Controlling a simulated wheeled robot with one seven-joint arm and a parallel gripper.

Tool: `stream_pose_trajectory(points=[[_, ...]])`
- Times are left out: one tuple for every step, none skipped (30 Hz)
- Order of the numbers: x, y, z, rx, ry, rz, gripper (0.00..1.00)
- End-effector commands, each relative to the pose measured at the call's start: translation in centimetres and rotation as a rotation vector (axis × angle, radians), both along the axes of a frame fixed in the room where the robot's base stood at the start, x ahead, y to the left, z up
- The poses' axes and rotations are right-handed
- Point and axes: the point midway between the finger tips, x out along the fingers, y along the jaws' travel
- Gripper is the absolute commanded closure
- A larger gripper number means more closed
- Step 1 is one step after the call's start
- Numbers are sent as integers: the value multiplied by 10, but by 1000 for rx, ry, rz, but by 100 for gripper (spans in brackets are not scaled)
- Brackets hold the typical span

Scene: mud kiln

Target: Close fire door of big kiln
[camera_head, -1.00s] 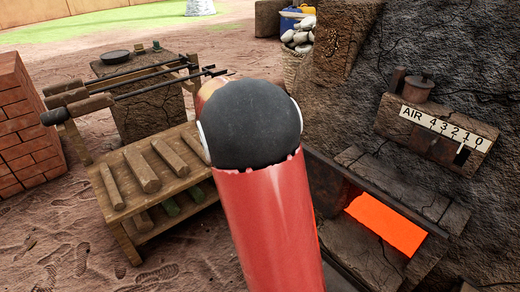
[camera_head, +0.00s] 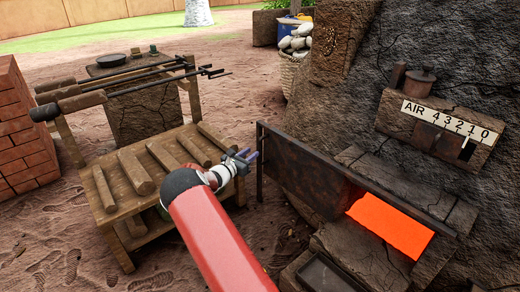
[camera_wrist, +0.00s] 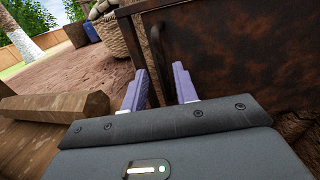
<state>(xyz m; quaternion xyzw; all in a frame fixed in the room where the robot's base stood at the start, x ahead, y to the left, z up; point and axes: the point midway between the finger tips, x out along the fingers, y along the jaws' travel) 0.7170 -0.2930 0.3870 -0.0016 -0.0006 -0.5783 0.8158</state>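The fire door (camera_head: 308,178) of the big kiln (camera_head: 440,60) is a dark rusty metal panel. It stands swung open to the left of the glowing orange fire opening (camera_head: 390,222). A thin upright handle (camera_head: 260,178) is at the door's left end. In the wrist view the door (camera_wrist: 240,50) fills the upper right, with its handle (camera_wrist: 160,50) just beyond my fingers. My gripper (camera_head: 248,155) is just left of the door's free end.
A wooden rack with split logs (camera_head: 135,172) stands left of the door, close under my arm. Long-handled tools (camera_head: 130,80) lie behind it. A brick stack (camera_head: 22,135) is at the far left. An air slider panel (camera_head: 440,125) is above the opening. A basket (camera_head: 292,65) stands behind.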

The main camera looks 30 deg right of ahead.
Motion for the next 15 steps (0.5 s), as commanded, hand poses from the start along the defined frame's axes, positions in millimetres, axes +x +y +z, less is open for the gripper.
stream_pose_trajectory(points=[[2, -9, -1, 0, -1, -3, 71], [3, -13, -1, 1, -2, -3, 71], [5, -20, -1, 2, -3, -3, 71], [7, -24, -1, 2, -3, -3, 71], [9, -30, -1, 2, -3, -3, 71], [11, -35, -1, 1, -4, -3, 71], [12, -40, -1, 2, -3, -3, 71], [14, -44, -1, 2, -3, -3, 71], [16, -48, -1, 3, -3, -2, 71], [17, -52, -1, 3, -3, -2, 71], [18, -55, -1, 3, -3, -2, 71], [19, -58, -1, 3, -3, -2, 71], [20, -60, 0, 3, -3, -2, 71], [21, -61, 0, 4, -4, -2, 71], [21, -62, 0, 4, -4, -2, 71]])
